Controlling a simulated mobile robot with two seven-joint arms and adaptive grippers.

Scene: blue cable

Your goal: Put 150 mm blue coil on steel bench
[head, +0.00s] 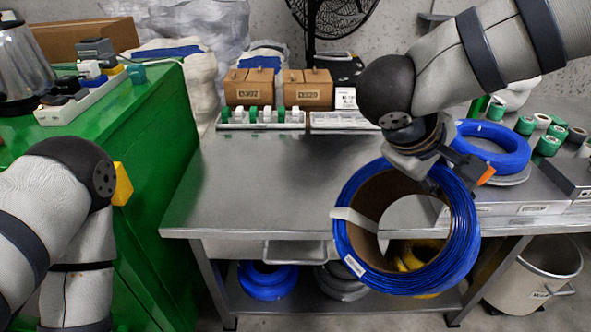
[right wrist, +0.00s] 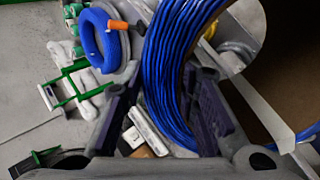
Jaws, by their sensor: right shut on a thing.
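A large blue cable coil (head: 462,240) with a brown cardboard core and white labels hangs from my right gripper (head: 437,172). The coil is tilted, its open middle facing the head camera, in front of the bench's front right part. In the right wrist view the blue strands (right wrist: 180,55) pass between the two fingers of the gripper (right wrist: 165,100), which is shut on the rim. The steel bench (head: 250,190) has a wide bare top to the left of the coil. My left arm is at the left edge of the head view; its gripper does not show.
Another blue coil (head: 492,146) lies at the bench's right, near green and white spools. Cardboard boxes (head: 253,88) and white racks (head: 262,120) line the back. A green cabinet (head: 150,150) stands left. A blue coil (head: 268,280) lies on the lower shelf; a bin (head: 530,280) stands right.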

